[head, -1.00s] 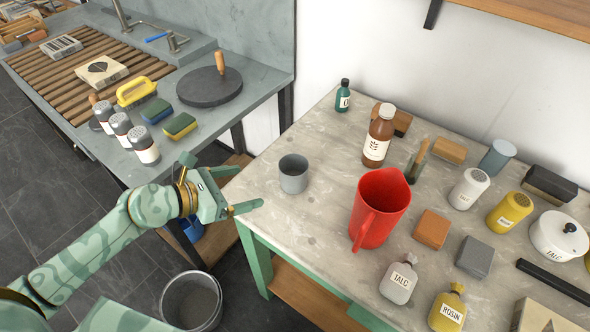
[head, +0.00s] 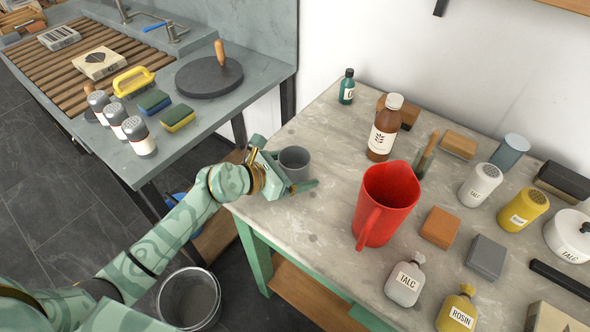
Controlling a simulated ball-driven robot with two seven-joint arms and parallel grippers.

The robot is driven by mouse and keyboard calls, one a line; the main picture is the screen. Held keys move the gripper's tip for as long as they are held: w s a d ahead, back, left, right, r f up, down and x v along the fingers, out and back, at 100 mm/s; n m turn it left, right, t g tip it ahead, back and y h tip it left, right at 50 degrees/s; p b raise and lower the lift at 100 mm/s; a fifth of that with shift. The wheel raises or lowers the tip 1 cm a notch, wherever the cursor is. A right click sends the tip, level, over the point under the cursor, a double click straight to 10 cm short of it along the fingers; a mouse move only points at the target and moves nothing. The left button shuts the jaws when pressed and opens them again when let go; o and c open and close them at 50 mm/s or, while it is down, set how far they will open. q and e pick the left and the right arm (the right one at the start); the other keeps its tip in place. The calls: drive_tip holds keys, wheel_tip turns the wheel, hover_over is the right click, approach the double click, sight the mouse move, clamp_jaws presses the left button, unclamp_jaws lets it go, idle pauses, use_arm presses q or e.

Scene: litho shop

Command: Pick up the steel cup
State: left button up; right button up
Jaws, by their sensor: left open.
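The steel cup (head: 296,160) is a small grey cup standing upright near the left edge of the pale stone-topped table (head: 320,215). My left gripper (head: 296,168) is open at the cup, its fingers reaching towards it from the left. One finger shows in front of the cup at its lower right, and the gripper body hides the cup's left and lower parts. I cannot tell whether the fingers touch it. My right gripper is not in view.
A red jug (head: 386,205) stands to the right of the cup, and a brown bottle (head: 384,130) stands behind it to the right. A teal bottle (head: 347,87) is at the back. A bucket (head: 190,299) is on the floor below. Bare tabletop lies between cup and jug.

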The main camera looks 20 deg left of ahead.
use_arm(q)
drive_tip(key=shift+r, duration=0.1)
drive_tip(key=c, duration=1.1)
drive_tip(key=shift+c, duration=0.2)
drive_tip(key=shift+r, duration=0.15)
